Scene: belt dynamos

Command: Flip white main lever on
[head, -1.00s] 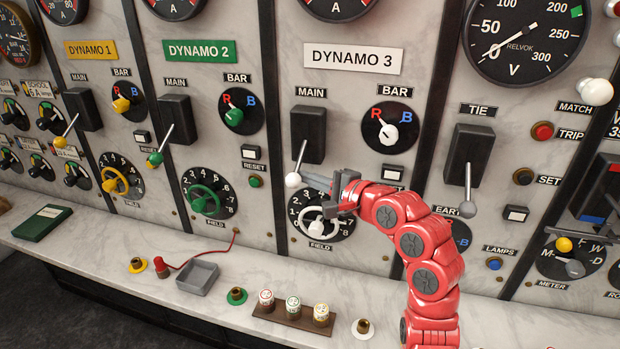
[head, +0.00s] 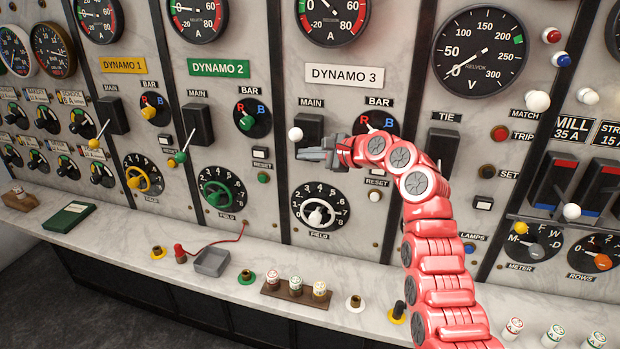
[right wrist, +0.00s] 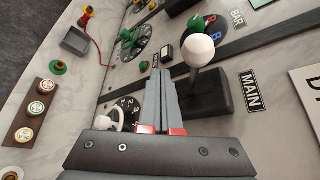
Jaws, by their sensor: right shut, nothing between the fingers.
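The white main lever (head: 295,134) is under the DYNAMO 3 plate, on a black housing (head: 312,124) below a MAIN label. Its white ball sits near the height of the housing's upper part and stands out from the panel. In the right wrist view the ball (right wrist: 198,50) and its short stem rise from the black housing (right wrist: 208,95). My right gripper (head: 304,155) is shut and empty, with its fingertips just below the lever. In the right wrist view the closed fingers (right wrist: 158,78) lie beside the stem; I cannot tell if they touch it. My left gripper is out of view.
Below are the white field wheel (head: 318,213) and, on the shelf, a rack of fuses (head: 295,290) and a grey tray (head: 212,262). The yellow (head: 94,144) and green (head: 181,157) main levers hang down at the left. My arm partly covers the DYNAMO 3 BAR knob.

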